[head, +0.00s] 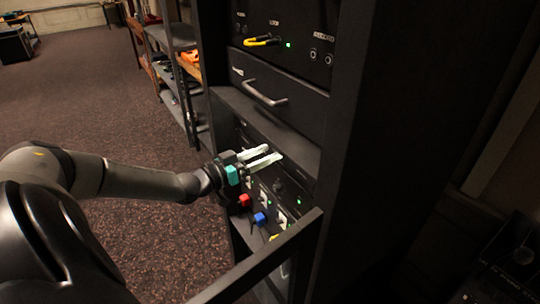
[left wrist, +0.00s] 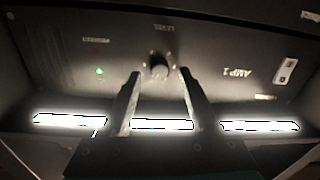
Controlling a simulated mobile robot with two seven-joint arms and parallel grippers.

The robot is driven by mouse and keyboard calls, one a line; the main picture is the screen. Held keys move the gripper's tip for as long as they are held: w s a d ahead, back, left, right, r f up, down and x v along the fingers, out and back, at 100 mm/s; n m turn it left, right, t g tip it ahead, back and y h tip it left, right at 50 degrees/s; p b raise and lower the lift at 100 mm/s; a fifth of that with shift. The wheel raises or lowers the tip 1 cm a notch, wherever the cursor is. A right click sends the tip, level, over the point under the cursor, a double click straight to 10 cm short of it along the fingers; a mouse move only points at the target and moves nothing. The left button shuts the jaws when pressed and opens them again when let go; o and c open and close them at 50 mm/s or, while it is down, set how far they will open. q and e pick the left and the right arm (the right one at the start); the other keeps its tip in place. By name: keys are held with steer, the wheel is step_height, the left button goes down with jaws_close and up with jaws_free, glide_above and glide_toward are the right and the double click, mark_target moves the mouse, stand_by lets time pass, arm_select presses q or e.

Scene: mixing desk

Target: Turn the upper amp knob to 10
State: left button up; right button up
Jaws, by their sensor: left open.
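The panel marked AMP 1 (left wrist: 235,73) fills the upper part of the left wrist view. Its dark round knob (left wrist: 158,68), by the word LEVEL, sits between the tips of my left gripper (left wrist: 159,76). The fingers are open, one on each side of the knob, with visible gaps in the picture. I cannot tell how deep they reach around it. In the head view my left gripper (head: 272,156) extends into the rack bay below the drawer, and the knob cannot be made out there. The knob's setting is not readable.
A drawer with a metal handle (head: 264,94) is above the gripper. A yellow cable (head: 262,41) is plugged in higher up. Red (head: 244,200) and blue (head: 260,218) plugs are below. A rack post (head: 345,150) stands to the right. Carpet at left is clear.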

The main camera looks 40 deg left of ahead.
arm_select(q)
steer(key=shift+x, duration=0.8)
steer(key=shift+c, duration=0.3)
jaws_close()
